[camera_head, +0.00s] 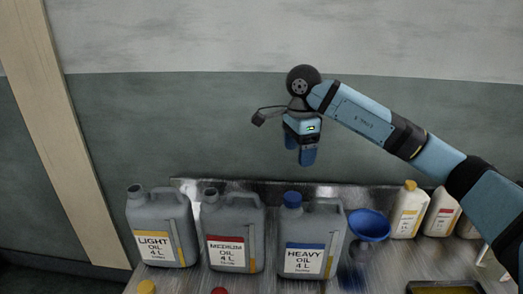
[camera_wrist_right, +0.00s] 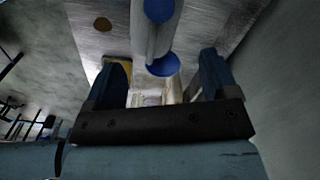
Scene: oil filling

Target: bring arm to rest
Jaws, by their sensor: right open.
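My right arm reaches in from the right in the head view. Its gripper (camera_head: 307,157) points down, open and empty, above and behind the oil jugs, in front of the wall. In the right wrist view its two fingers (camera_wrist_right: 162,68) are spread apart. Below it, the grey heavy oil jug (camera_head: 312,236) stands upright with its blue cap on. The medium oil jug (camera_head: 233,232) and the light oil jug (camera_head: 162,228) stand to its left, both with uncapped necks. My left gripper is out of view.
A blue funnel (camera_head: 369,225) is right of the heavy oil jug. White bottles (camera_head: 408,212) stand at the back right of the table. A yellow cap (camera_head: 147,287) and a red cap (camera_head: 219,291) lie at the front. A dark tray (camera_head: 445,286) is at the front right.

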